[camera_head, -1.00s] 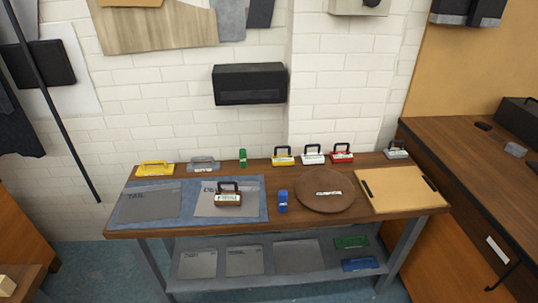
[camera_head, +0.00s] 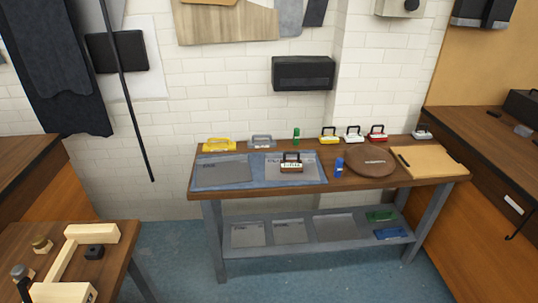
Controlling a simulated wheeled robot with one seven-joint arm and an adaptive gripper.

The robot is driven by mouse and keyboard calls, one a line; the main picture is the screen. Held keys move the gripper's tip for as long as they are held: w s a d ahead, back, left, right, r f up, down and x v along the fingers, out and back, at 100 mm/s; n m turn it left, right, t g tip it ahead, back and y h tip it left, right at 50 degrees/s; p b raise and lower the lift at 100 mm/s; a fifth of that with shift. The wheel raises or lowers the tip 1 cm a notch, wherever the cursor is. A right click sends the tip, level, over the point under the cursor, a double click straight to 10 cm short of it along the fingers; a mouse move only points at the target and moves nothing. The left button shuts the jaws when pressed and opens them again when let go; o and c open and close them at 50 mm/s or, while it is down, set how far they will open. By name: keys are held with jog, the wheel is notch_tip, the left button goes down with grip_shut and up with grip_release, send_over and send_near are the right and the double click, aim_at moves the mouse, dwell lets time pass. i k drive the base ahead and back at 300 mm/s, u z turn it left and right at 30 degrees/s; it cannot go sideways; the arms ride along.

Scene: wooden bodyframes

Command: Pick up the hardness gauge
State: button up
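I cannot tell for sure which thing is the hardness gauge; labels are too small to read. On the wooden bench stand several handled blocks: a yellow one (camera_head: 219,145), a grey one (camera_head: 262,142), a brown one with a white label (camera_head: 291,163), a smaller yellow one (camera_head: 328,135), a white one (camera_head: 354,134) and a red one (camera_head: 377,134). A small green item (camera_head: 296,136) stands at the back and a small blue item (camera_head: 339,167) near the front. A grey handled item (camera_head: 423,133) is at the far right. My gripper is out of view.
The bench (camera_head: 250,197) also bears a blue mat (camera_head: 255,177), a round brown disc (camera_head: 370,161) and a tan board (camera_head: 430,160). Its lower shelf (camera_head: 305,233) holds grey plates. A table (camera_head: 112,262) with wooden frame pieces (camera_head: 62,262) stands front left. Blue floor (camera_head: 178,260) lies open between.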

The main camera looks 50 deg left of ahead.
aim_at(286, 165)
jog(key=u, duration=0.05)
jog(key=k, duration=0.15)
jog(key=u, duration=1.6)
jog(key=i, duration=0.35)
